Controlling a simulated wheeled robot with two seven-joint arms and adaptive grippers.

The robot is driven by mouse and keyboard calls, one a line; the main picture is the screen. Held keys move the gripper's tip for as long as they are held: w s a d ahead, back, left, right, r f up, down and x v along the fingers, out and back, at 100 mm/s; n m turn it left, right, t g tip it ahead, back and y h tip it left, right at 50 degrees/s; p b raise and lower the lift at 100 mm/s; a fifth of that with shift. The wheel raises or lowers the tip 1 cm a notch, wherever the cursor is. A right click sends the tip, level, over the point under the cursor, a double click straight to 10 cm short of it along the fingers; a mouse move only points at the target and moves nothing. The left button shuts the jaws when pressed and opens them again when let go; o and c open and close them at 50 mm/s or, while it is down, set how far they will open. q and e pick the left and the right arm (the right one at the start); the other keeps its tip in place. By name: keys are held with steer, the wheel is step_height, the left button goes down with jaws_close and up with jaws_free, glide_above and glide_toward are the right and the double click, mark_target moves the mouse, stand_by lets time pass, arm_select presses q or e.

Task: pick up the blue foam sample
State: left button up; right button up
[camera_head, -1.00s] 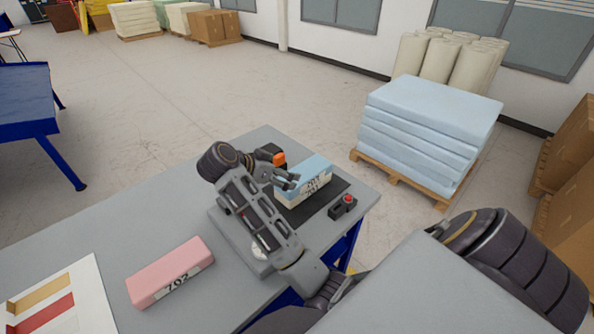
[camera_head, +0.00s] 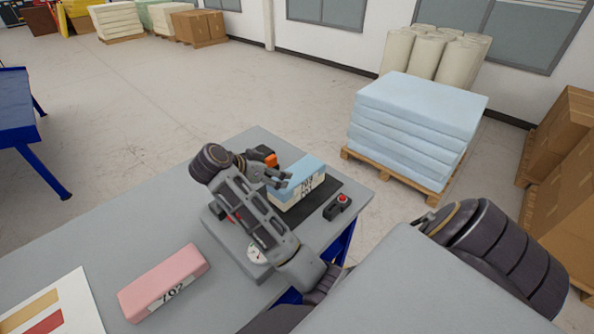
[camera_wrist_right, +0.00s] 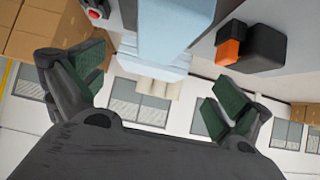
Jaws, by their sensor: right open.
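The blue foam sample (camera_head: 307,169) is a pale blue block with a white, number-marked side. It rests on a dark mat (camera_head: 326,195) on the grey table. My right gripper (camera_head: 284,180) is close to the sample's left side in the head view, open and empty. In the right wrist view, the pale blue sample (camera_wrist_right: 160,45) appears at the top, between the lines of the widely spread green-padded fingers. Whether a finger touches it I cannot tell. My left gripper is not in view.
A pink foam block (camera_head: 163,281) lies at the table's front left. An orange and black object (camera_head: 269,160) stands behind the gripper. A small box with a red button (camera_head: 341,203) is right of the mat. A pallet of blue foam sheets (camera_head: 415,128) stands on the floor beyond.

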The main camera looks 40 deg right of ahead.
mark_target(295, 174)
steer(key=shift+b+x, duration=0.4)
steer(key=shift+x, duration=3.3)
steer(key=shift+s, duration=0.1)
steer(key=shift+f, duration=0.1)
steer(key=shift+p+x, duration=0.3)
steer(key=shift+x, duration=2.3)
steer(key=shift+a+f, duration=0.15)
steer(key=c, duration=0.9)
